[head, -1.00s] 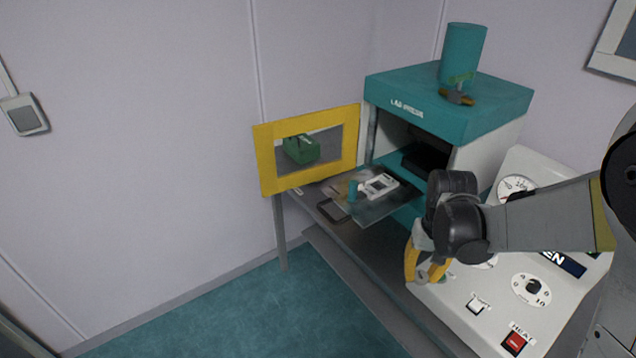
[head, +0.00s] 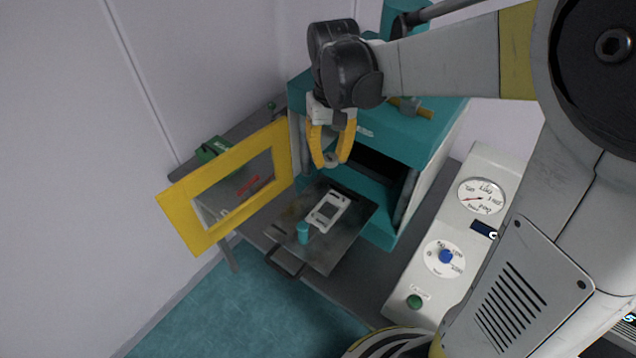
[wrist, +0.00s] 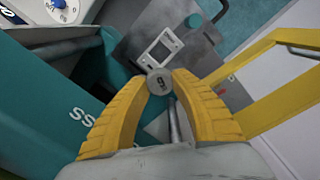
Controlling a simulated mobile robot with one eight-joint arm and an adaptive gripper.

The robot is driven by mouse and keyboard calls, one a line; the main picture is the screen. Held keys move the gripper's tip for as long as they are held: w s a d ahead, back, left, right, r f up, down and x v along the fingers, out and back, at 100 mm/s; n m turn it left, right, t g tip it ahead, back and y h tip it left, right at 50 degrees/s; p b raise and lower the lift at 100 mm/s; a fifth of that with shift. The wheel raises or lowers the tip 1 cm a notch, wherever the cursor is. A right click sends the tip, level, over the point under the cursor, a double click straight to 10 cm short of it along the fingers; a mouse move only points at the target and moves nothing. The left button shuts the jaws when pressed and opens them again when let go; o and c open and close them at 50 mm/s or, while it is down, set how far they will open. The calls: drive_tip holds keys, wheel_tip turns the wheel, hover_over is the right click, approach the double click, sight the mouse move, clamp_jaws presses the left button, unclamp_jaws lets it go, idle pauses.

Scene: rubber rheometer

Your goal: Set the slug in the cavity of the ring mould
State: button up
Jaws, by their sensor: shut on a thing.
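My gripper (head: 331,158) has yellow fingers and is shut on a small grey round slug (wrist: 158,83), held between the fingertips. It hangs in the air in front of the teal press, above and behind the pull-out tray. A pale rectangular frame (head: 316,222), which looks like the ring mould, lies flat on the dark tray (head: 318,255). It shows a dark opening and a smaller slot. In the wrist view the frame (wrist: 149,60) lies just beyond the slug, apart from it and lower down.
A short teal cylinder (head: 303,232) stands on the tray beside the frame. The yellow-framed press door (head: 180,222) is open to the left. The teal press body (head: 375,225) rises behind the tray. A white control panel (head: 425,285) with dials is at right.

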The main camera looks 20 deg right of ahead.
sight(328, 212)
drive_tip(key=f+b, duration=0.1)
drive_tip(key=f, duration=0.8)
drive_tip(key=f+b, duration=0.2)
drive_tip(key=f, duration=0.6)
drive_tip(key=shift+s+f, duration=0.2)
drive_tip(key=shift+f, duration=0.15)
drive_tip(key=shift+c, duration=0.3)
drive_tip(key=shift+s, duration=0.1)
clamp_jaws()
drive_tip(key=shift+f+b, duration=0.65)
drive_tip(key=shift+b, duration=0.25)
drive_tip(key=o, duration=0.9)
unclamp_jaws()
